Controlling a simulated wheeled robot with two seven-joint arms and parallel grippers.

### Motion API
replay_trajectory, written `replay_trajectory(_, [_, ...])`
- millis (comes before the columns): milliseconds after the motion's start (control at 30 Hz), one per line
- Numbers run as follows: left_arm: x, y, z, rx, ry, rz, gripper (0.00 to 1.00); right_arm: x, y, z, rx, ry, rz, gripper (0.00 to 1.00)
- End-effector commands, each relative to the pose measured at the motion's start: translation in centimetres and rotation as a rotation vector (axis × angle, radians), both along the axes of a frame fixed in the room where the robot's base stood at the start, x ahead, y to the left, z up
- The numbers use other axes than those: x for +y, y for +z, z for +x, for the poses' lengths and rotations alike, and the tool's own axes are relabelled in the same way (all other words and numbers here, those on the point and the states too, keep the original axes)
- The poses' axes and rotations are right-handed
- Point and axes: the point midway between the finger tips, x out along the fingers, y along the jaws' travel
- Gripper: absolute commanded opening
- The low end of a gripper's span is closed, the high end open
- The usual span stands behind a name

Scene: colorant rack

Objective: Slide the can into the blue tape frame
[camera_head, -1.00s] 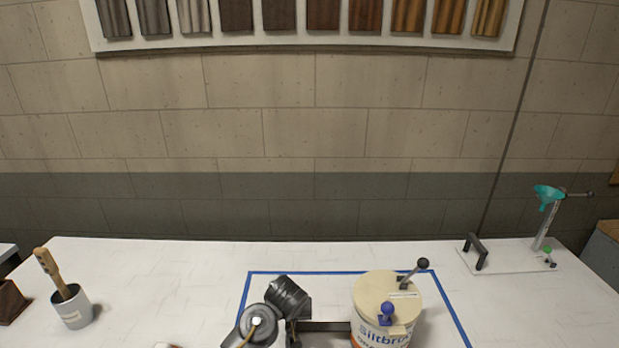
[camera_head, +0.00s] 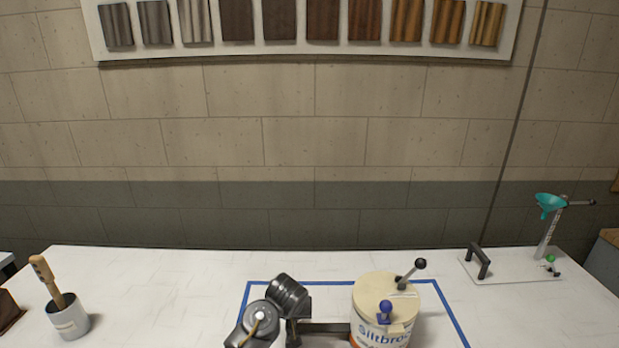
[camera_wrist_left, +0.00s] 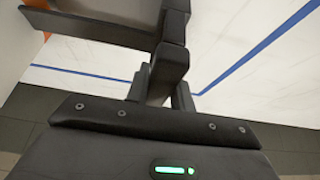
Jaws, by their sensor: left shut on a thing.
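The can (camera_head: 386,299) has a cream lid, a white label reading "Siltbro…" and an orange band. It stands upright in the lower middle of the head view, its base cut off. The blue tape frame (camera_head: 461,333) shows its far edge and parts of both sides; its near edge is out of view. The can's lid overlaps the far tape line in the picture. The tape also shows in the left wrist view (camera_wrist_left: 262,47). My right gripper is not in view.
A black-knobbed lever (camera_head: 412,273) and a blue knob (camera_head: 385,308) stick up from the lid. A white cup with a wooden-handled brush (camera_head: 68,319) stands far left. A clear plate with a black handle and a teal funnel stand (camera_head: 548,207) is back right. The table between is clear.

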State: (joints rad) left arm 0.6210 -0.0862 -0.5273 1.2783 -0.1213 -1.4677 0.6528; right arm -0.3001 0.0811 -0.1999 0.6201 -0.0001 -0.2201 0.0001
Motion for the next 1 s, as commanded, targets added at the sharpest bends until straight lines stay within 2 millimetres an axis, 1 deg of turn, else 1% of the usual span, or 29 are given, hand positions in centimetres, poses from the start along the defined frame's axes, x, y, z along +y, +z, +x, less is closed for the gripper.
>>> replay_trajectory(100, [0.0, -0.1, 0.8, -0.002, 0.003, -0.001, 0.0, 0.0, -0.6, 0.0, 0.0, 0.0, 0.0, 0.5])
replay_trajectory(700, [0.0, -0.1, 4.2, -0.003, 0.004, -0.002, 0.0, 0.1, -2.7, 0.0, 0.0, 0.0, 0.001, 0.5])
replay_trajectory(1000, [0.0, 0.1, 5.0, -0.002, 0.001, -0.002, 0.0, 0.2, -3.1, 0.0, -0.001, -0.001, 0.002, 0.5])
